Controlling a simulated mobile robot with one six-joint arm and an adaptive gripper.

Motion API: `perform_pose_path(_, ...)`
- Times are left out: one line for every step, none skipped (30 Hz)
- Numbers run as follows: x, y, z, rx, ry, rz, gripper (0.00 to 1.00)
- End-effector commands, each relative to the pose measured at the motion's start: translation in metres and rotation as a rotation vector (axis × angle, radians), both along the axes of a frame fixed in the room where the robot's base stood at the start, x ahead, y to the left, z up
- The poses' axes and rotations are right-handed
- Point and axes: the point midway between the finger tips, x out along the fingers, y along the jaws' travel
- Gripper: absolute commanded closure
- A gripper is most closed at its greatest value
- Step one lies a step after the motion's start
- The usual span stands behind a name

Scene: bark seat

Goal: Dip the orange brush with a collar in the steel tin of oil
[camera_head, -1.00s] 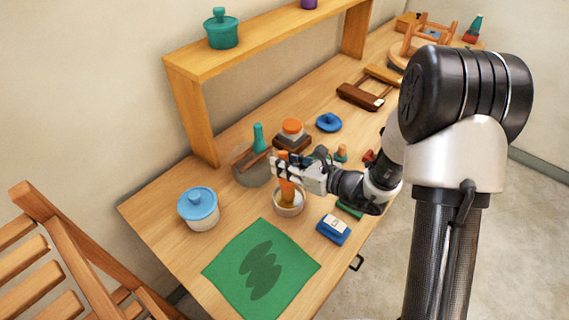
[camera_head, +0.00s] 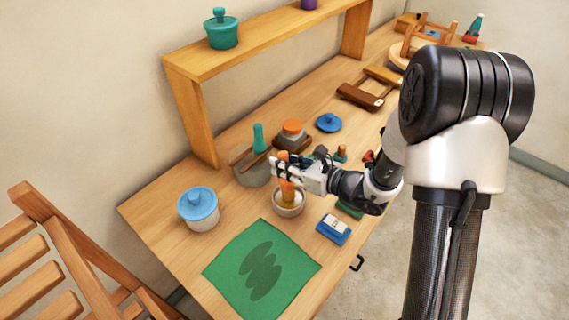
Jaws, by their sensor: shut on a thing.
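My gripper (camera_head: 287,171) is shut on the orange brush (camera_head: 288,189), which it holds roughly upright with the handle's top (camera_head: 284,155) showing above the fingers. The small round steel tin (camera_head: 289,209) stands on the bench directly below my gripper. The brush's lower end is at the tin's mouth and appears to be inside the rim. The fingers hide the middle of the brush, and I cannot tell how deep the tip reaches or see the oil clearly.
A grey pot (camera_head: 249,174) with a teal-handled brush stands close behind left. A blue-lidded pot (camera_head: 198,208), a green cloth (camera_head: 244,285) and a blue block (camera_head: 333,230) lie around. An orange-topped jar (camera_head: 292,133) and a blue lid (camera_head: 328,123) are behind.

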Motion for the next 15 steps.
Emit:
perform_pose_path(-0.001,0.0,0.004,-0.001,0.002,0.0,1.0)
perform_pose_path(0.0,0.0,0.006,0.0,0.001,0.0,1.0)
perform_pose_path(0.0,0.0,0.009,-0.001,0.001,0.0,1.0)
perform_pose_path(0.0,0.0,0.012,0.0,0.0,0.0,1.0)
perform_pose_path(0.0,0.0,0.015,-0.001,-0.001,0.0,1.0)
perform_pose_path(0.0,0.0,0.019,0.0,-0.001,0.0,1.0)
perform_pose_path(0.0,0.0,0.021,0.0,-0.001,0.0,1.0)
perform_pose_path(0.0,0.0,0.024,0.0,-0.001,0.0,1.0)
perform_pose_path(0.0,0.0,0.027,0.0,-0.001,0.0,1.0)
perform_pose_path(0.0,0.0,0.029,0.0,-0.001,0.0,1.0)
perform_pose_path(0.0,0.0,0.032,0.001,-0.001,0.0,1.0)
perform_pose_path(0.0,0.0,0.035,0.001,-0.001,0.0,1.0)
perform_pose_path(0.0,0.0,0.037,0.002,-0.001,0.0,1.0)
perform_pose_path(0.0,0.0,0.04,0.002,-0.001,0.0,1.0)
perform_pose_path(0.0,0.0,0.043,0.002,-0.001,0.0,1.0)
